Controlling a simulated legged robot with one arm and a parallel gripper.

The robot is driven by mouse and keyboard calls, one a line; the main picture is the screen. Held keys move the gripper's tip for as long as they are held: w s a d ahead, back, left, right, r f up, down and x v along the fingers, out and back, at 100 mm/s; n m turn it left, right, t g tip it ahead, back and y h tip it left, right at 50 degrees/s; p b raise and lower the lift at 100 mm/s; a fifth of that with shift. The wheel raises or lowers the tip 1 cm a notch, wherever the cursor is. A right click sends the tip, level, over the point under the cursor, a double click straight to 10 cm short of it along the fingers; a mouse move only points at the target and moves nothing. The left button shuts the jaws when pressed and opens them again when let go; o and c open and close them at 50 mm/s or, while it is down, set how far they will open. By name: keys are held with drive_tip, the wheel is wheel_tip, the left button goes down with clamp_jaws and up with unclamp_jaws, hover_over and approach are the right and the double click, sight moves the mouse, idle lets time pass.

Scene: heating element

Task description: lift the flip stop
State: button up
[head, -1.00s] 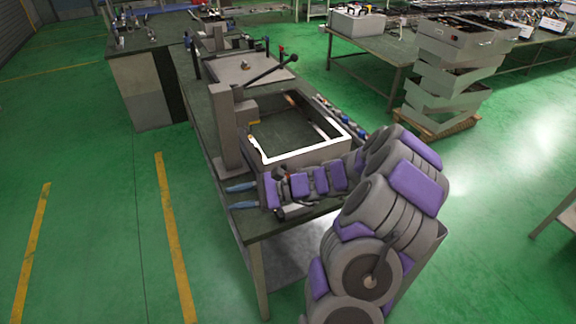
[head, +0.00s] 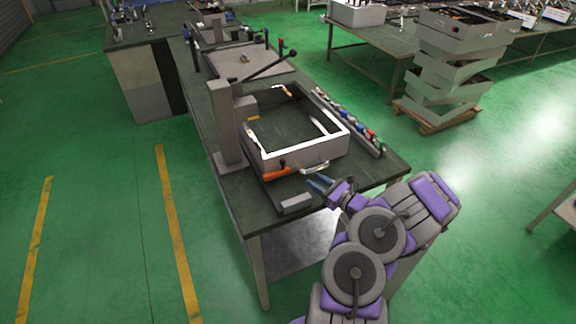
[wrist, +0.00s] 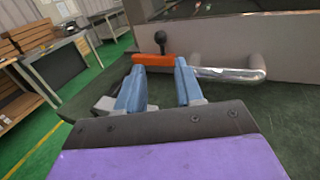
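An orange bar (head: 276,173) sits at the front corner of the grey box frame (head: 305,157); in the wrist view the orange bar (wrist: 154,60) carries a black knob (wrist: 160,40). It may be the flip stop, but I cannot tell for sure. A chrome handle (wrist: 230,74) is on the frame's front, just right of the bar. My gripper (head: 318,183) is right of the bar, in front of the frame. In the wrist view my gripper (wrist: 157,73) has its two blue fingers apart and nothing between them. The bar appears beyond the fingertips; I see no contact.
A grey block (head: 296,202) lies at the near end of the workbench (head: 222,170). A rail of coloured parts (head: 350,122) runs along the bench's right edge.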

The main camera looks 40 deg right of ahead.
sight(285, 162)
drive_tip(key=w, duration=0.4)
drive_tip(key=w+a+b, duration=0.1)
drive_tip(key=w, duration=0.3)
drive_tip(key=w+a+b, duration=0.1)
drive_tip(key=w, duration=0.3)
drive_tip(key=shift+w, duration=0.65)
drive_tip(key=shift+c, duration=0.3)
clamp_jaws()
